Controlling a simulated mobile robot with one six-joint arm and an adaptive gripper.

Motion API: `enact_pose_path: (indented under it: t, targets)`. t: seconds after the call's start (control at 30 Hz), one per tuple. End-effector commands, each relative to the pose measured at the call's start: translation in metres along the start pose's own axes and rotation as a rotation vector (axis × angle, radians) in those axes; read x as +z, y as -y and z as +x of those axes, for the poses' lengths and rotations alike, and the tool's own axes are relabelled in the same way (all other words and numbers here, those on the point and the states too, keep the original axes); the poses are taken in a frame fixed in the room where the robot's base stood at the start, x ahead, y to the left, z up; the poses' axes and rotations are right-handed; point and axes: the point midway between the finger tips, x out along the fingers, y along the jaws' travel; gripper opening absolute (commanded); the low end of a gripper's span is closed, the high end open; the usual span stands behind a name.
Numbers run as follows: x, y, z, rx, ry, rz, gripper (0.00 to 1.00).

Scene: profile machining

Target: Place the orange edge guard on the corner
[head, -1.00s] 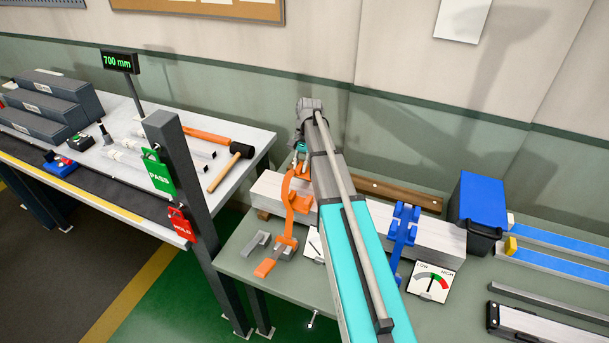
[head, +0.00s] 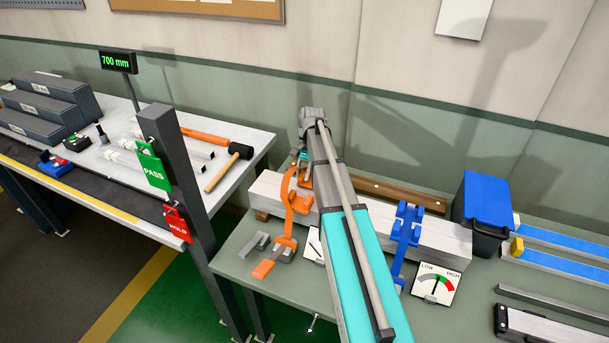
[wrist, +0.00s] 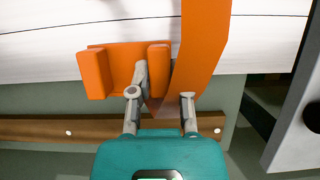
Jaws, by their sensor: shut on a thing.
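My gripper (wrist: 163,92) is shut on the orange edge guard (wrist: 124,66). In the wrist view the guard is a short channel with two raised flanges, over the edge of the pale profile stack (wrist: 60,50). I cannot tell whether it touches the stack. In the head view my gripper (head: 302,160) is small behind the orange clamp (head: 297,203), with the guard (head: 305,182) partly hidden. The stack (head: 440,240) lies along the bench.
A blue clamp (head: 404,235) grips the stack further right, near a LOW–HIGH gauge (head: 436,283). A black bin with a blue lid (head: 485,200) stands at the right. A brown timber (head: 390,192) lies behind the stack. A post with PASS and HOLD tags (head: 170,150) stands left.

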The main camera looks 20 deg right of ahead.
Motion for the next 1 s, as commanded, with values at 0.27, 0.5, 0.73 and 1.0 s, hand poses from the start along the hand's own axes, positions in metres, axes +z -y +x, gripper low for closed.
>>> enact_pose_path:
  t: [0.27,0.5,0.73,1.0]
  targets:
    - [-0.0017,-0.0001,0.0039,0.000,0.000,0.000,0.00]
    - [-0.0037,-0.0002,0.0086,0.000,0.000,0.000,0.00]
    - [-0.0036,-0.0003,0.0078,0.000,0.000,0.000,0.59]
    - [-0.0036,-0.0004,0.0078,0.000,0.000,0.001,0.59]
